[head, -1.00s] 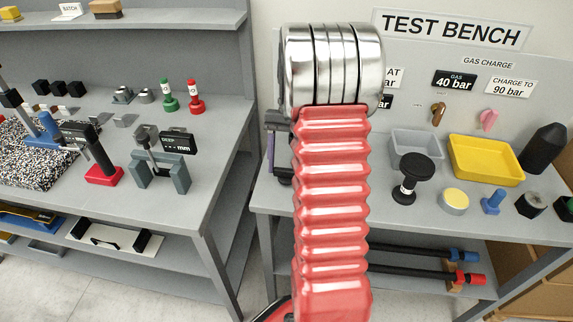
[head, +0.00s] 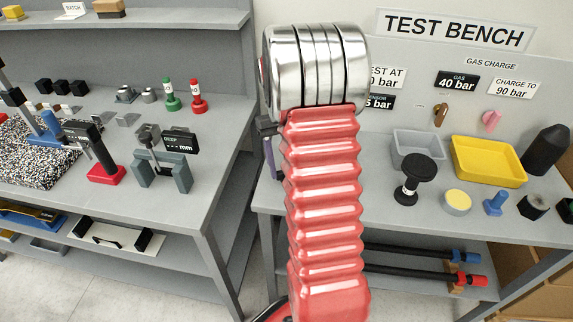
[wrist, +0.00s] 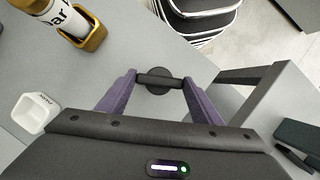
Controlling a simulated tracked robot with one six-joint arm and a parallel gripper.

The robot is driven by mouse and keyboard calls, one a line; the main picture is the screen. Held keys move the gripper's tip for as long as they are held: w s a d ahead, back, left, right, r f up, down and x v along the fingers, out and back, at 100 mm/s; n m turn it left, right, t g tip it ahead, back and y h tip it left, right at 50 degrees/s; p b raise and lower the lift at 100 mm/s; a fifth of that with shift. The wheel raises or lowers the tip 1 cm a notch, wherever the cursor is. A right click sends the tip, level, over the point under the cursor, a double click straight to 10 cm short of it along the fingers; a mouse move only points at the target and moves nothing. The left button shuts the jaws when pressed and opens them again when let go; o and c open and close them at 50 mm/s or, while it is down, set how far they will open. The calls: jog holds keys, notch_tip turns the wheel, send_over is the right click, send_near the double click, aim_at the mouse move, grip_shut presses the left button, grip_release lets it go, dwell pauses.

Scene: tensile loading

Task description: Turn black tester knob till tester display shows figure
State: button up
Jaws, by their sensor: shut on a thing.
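In the wrist view, my gripper (wrist: 160,82) has its two purple fingers on either side of a black knob (wrist: 158,72), shut on its crossbar. The knob has a round dark disc behind the bar, and the bar lies nearly level across the picture. In the head view my red arm hides the knob, and only a little of my purple gripper (head: 268,152) shows at the left edge of the test bench.
In the wrist view, a cylinder marked "bar" (wrist: 72,20) stands in a brown-yellow holder beside a white cup (wrist: 35,112). In the head view, the test bench holds a grey tray (head: 417,150), a yellow tray (head: 487,177) and a black flanged piece (head: 407,190). A floor gap separates the benches.

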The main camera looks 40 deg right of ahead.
jog(key=shift+s+f, duration=0.1)
jog(key=o, duration=1.1)
jog(key=shift+c, duration=0.2)
jog(key=v, duration=1.4)
jog(key=shift+f, duration=0.1)
